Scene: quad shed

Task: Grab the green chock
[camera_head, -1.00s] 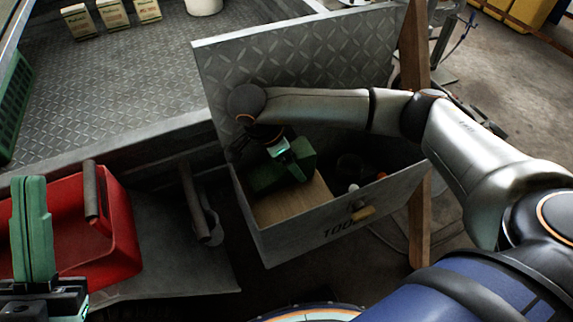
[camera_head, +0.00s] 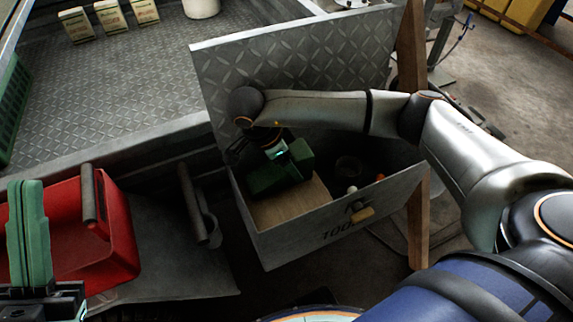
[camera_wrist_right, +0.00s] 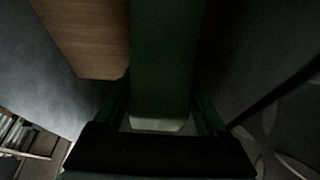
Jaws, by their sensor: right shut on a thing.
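The green chock (camera_head: 276,178) is inside the open grey toolbox (camera_head: 330,217), over a light wooden board. My right arm reaches into the box from the right. My right gripper (camera_head: 279,154) is shut on the chock; the arm and wrist hide part of the grip. In the right wrist view the chock (camera_wrist_right: 165,60) fills the space between the dark green fingers (camera_wrist_right: 165,112). I cannot tell whether the chock touches the board. My left gripper (camera_head: 30,235) stands upright at the lower left, its green fingers together and empty, in front of a red bin.
The raised tread-plate lid (camera_head: 300,68) stands behind my right wrist. A wooden post (camera_head: 413,60) is right of the box. The red bin (camera_head: 110,235) is at left. Small boxes (camera_head: 110,17) stand on the metal bed (camera_head: 110,90). Small items lie in the toolbox's right part.

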